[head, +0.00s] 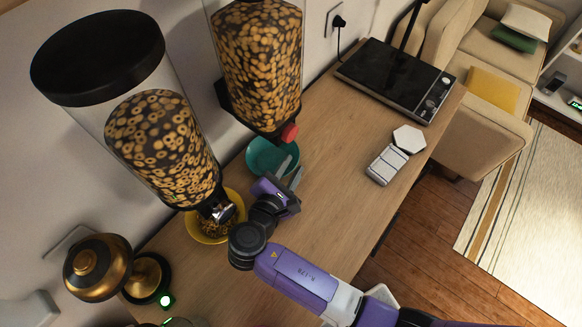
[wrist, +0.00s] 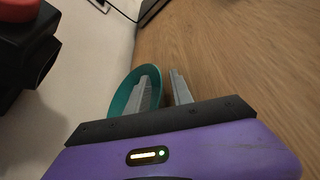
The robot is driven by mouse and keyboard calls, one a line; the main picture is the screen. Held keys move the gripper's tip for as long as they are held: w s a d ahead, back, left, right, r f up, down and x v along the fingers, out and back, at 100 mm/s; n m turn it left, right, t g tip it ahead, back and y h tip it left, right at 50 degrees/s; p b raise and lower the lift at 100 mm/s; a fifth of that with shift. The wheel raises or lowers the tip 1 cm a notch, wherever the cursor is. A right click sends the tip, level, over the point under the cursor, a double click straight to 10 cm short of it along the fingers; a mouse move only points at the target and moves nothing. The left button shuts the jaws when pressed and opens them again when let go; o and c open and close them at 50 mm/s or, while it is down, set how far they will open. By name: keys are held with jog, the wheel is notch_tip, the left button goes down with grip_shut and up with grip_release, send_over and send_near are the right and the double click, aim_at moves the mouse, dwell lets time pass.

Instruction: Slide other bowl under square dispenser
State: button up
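The square dispenser (head: 262,50), full of ring-shaped cereal, stands at the wall with a red knob (head: 290,133) low on its front. The teal bowl (head: 257,160) sits on the counter just below it in the picture, partly hidden by my gripper. In the wrist view, the teal bowl (wrist: 121,98) lies left of centre. My gripper (head: 294,180) is low at the bowl's right side. Its fingers (wrist: 165,88) are apart, the left one over the bowl and the right one outside its rim. I cannot tell whether either touches the bowl.
The round dispenser (head: 160,140) stands left, with a yellow bowl (head: 193,228) holding cereal beneath its spout. A brass-coloured object (head: 98,268) is at lower left. A black hotplate (head: 390,75), white hexagonal piece (head: 409,138) and grey box (head: 387,165) lie right. The middle counter is clear.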

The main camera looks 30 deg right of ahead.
jog(key=shift+o, duration=0.2)
jog(key=b+v, duration=0.1)
jog(key=v, duration=0.6)
jog(key=shift+s+a+r, duration=0.15)
jog(key=shift+s+a, duration=0.1)
jog(key=shift+a, duration=0.05)
dwell(0.5)
